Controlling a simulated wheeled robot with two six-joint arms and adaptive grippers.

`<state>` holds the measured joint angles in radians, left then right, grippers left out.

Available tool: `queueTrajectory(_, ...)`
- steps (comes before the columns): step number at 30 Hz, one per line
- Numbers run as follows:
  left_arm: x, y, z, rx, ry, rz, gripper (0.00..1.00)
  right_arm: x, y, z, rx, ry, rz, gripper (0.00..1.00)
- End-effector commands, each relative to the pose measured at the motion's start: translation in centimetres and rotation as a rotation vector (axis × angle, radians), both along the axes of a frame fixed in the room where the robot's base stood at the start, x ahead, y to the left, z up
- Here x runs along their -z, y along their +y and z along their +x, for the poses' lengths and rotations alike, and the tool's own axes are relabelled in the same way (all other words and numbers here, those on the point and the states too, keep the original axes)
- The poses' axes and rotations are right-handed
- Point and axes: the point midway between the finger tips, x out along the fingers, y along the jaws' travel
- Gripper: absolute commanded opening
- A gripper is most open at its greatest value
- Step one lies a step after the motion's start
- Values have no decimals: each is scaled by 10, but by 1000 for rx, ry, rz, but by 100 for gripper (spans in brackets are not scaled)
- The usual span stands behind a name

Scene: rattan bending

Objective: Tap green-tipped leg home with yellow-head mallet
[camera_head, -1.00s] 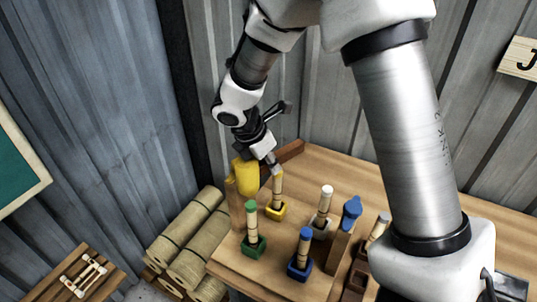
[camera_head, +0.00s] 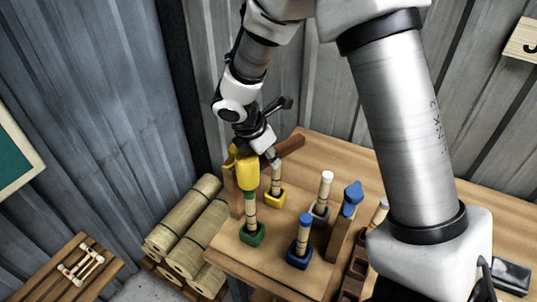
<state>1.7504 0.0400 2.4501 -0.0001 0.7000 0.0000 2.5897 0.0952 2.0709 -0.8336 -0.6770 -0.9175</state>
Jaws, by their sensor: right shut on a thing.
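The yellow-head mallet has its yellow head (camera_head: 247,173) low over the green-tipped leg (camera_head: 251,212). The head's underside meets or nearly meets the green tip and partly covers it; I cannot tell if they touch. The leg stands upright in a green socket (camera_head: 252,235) on the bench. My right gripper (camera_head: 271,157) is shut on the mallet's brown handle (camera_head: 291,146), which extends to the right behind it. My left gripper is not in view.
A leg in a yellow socket (camera_head: 275,199), a white-tipped leg (camera_head: 325,188) and a blue-tipped leg (camera_head: 304,232) stand close by. A wooden post (camera_head: 336,238) with a blue top is to the right. Rattan rolls (camera_head: 184,219) lie left of the bench (camera_head: 271,267).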

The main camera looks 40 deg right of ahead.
Motion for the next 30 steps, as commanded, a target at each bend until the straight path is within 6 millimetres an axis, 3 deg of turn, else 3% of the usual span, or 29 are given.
queueTrajectory(14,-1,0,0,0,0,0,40,-1,0,0,0,0,-1,0)
queueTrajectory(21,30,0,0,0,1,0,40,42,0,-1,0,1,0,0)
queueTrajectory(30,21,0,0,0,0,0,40,33,0,0,0,-1,0,0)
